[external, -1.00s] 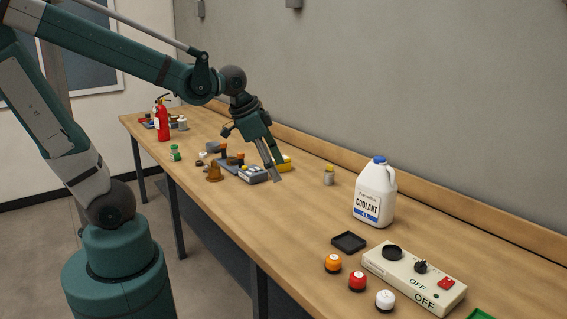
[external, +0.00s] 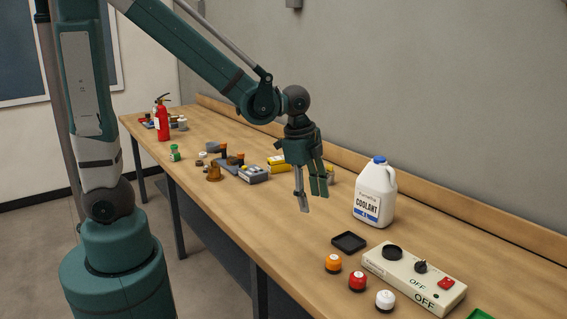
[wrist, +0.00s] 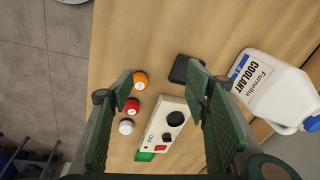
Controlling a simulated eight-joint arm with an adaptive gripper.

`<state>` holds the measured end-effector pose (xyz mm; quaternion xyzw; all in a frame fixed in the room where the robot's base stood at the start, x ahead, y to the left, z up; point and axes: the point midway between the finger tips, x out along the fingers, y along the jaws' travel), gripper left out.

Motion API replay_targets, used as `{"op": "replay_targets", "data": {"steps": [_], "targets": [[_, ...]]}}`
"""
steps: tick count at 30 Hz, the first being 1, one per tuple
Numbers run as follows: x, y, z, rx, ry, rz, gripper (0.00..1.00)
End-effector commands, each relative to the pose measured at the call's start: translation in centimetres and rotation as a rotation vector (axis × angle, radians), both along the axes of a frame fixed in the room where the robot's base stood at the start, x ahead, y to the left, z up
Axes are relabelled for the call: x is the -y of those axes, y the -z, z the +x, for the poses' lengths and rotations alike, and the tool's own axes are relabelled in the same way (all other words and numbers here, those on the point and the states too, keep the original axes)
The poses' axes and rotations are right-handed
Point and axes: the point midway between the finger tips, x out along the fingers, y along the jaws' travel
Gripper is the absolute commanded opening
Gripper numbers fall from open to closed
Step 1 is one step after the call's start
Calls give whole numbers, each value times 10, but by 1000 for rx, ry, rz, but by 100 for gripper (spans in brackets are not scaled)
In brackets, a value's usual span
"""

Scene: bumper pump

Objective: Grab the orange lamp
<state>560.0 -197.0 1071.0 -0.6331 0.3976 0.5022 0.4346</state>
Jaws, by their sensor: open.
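The orange lamp (external: 333,263) is a small orange dome on a dark base. It stands on the workbench at the front, left of a red lamp (external: 357,281) and a white lamp (external: 385,299). In the wrist view the orange lamp (wrist: 140,78) sits at the top of the row of lamps, near the tip of the left finger. My gripper (external: 311,202) is open and empty, above the bench and behind the orange lamp in the external view. My gripper's fingers (wrist: 163,92) frame the control box in the wrist view.
A beige control box (external: 425,289) with a dark knob and a red switch lies right of the lamps. A black tray (external: 348,242) lies behind the orange lamp. A white coolant jug (external: 375,195) stands at the back. Bare bench (external: 270,225) lies left of the lamps.

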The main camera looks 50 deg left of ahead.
Motion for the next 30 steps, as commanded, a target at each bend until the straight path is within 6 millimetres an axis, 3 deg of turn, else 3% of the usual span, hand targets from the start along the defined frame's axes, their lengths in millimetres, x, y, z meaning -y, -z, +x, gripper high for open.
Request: {"op": "replay_targets", "data": {"steps": [18,30], "targets": [[80,71,8,-116,420,91,47],[105,99,4,-156,564,116,47]]}}
